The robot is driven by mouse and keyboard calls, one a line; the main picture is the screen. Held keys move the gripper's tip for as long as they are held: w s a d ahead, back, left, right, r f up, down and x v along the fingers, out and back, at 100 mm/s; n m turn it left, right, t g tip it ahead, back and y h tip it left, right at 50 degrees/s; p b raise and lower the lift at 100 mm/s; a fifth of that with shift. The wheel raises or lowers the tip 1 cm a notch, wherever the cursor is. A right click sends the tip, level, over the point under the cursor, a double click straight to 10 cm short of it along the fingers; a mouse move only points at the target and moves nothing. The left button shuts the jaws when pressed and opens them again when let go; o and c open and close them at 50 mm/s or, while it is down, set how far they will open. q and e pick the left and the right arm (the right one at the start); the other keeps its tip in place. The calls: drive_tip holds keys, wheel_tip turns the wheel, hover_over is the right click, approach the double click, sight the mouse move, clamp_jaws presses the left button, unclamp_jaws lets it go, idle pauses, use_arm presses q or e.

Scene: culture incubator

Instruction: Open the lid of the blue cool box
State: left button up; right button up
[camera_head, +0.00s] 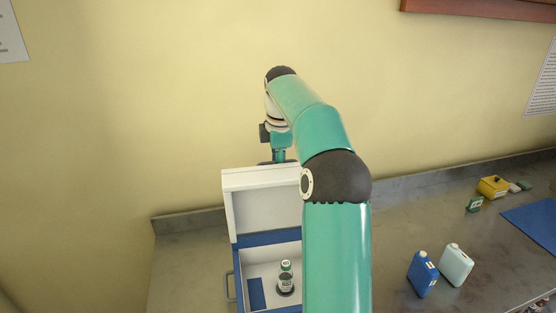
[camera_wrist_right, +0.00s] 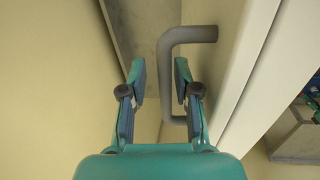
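The blue cool box (camera_head: 265,239) stands on the worktop, its right part hidden behind my right arm. Its white lid (camera_head: 260,208) stands raised at the back, showing its pale inner side. My right arm reaches over to the far side of the lid, where my right gripper (camera_head: 278,157) is partly hidden. In the right wrist view the right gripper (camera_wrist_right: 159,68) has its fingers apart. A grey bar handle (camera_wrist_right: 167,75) on the white lid (camera_wrist_right: 240,75) shows between and beyond the fingers; contact cannot be told. My left gripper is not in view.
Inside the box are a small bottle (camera_head: 286,281) and a blue flat piece (camera_head: 256,293). A blue bottle (camera_head: 422,274) and a pale bottle (camera_head: 455,265) stand to the right. A yellow box (camera_head: 493,186) and blue mat (camera_head: 535,224) lie farther back. The wall is close behind the lid.

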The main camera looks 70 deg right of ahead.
drive_tip(key=shift+a+r, duration=0.15)
drive_tip(key=shift+r, duration=0.5)
wheel_tip(320, 180, up, 7)
drive_tip(key=a, duration=0.1)
drive_tip(key=shift+s+a+f, duration=0.15)
drive_tip(key=shift+s+f, duration=0.05)
drive_tip(key=shift+s, duration=0.2)
